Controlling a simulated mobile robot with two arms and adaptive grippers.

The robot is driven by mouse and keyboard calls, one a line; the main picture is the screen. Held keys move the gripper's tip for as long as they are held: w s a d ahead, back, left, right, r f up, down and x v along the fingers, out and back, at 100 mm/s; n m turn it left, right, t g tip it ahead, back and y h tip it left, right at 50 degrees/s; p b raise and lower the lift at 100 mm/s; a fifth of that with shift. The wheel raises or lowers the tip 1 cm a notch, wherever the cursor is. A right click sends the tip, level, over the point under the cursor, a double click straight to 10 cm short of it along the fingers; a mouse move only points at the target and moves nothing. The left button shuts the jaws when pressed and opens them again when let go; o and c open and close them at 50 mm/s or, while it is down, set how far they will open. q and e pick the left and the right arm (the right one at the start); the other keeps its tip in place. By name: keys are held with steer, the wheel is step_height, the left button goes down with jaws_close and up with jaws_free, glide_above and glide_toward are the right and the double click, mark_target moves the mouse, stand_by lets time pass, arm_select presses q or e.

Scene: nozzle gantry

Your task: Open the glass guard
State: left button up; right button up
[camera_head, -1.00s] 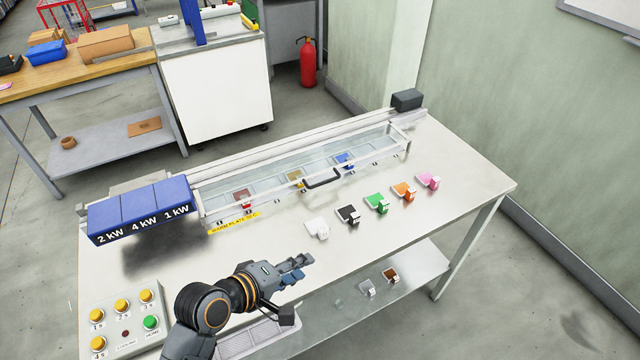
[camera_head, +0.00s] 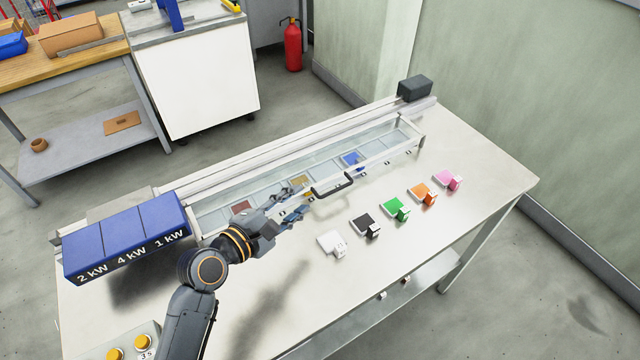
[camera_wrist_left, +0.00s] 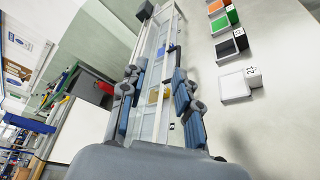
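The glass guard (camera_head: 385,157) is a long clear cover with pale rails over a row of plates on the steel bench. It is closed, lying flat over the plates. Its dark bar handle (camera_head: 333,186) is on the front edge. My left gripper (camera_head: 297,205) is just left of the handle and seems apart from it. In the left wrist view its two fingers (camera_wrist_left: 155,95) are spread, with the guard (camera_wrist_left: 163,50) seen between them. My right gripper is in neither view.
A blue block marked 2 kW, 4 kW, 1 kW (camera_head: 125,238) stands at the guard's left end. White, black, green, orange and pink pieces (camera_head: 397,208) lie in a row in front of the guard. A button panel (camera_head: 125,345) is at lower left.

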mark_target(328, 195)
arm_select(q)
steer(key=f+b, duration=0.6)
steer(key=shift+w+a+f, duration=0.15)
steer(key=shift+w+f, duration=0.05)
steer(key=shift+f, duration=0.2)
steer(key=shift+w+f, duration=0.1)
steer(key=shift+f, duration=0.05)
steer(key=shift+w, duration=0.15)
steer(key=x, duration=1.2)
steer(key=shift+w+d+f, duration=0.15)
steer(key=shift+w+d, duration=0.05)
steer(key=shift+d, duration=0.1)
steer(key=shift+w+d, duration=0.2)
steer(key=shift+w, duration=0.1)
steer(key=shift+f, duration=0.1)
jaws_close()
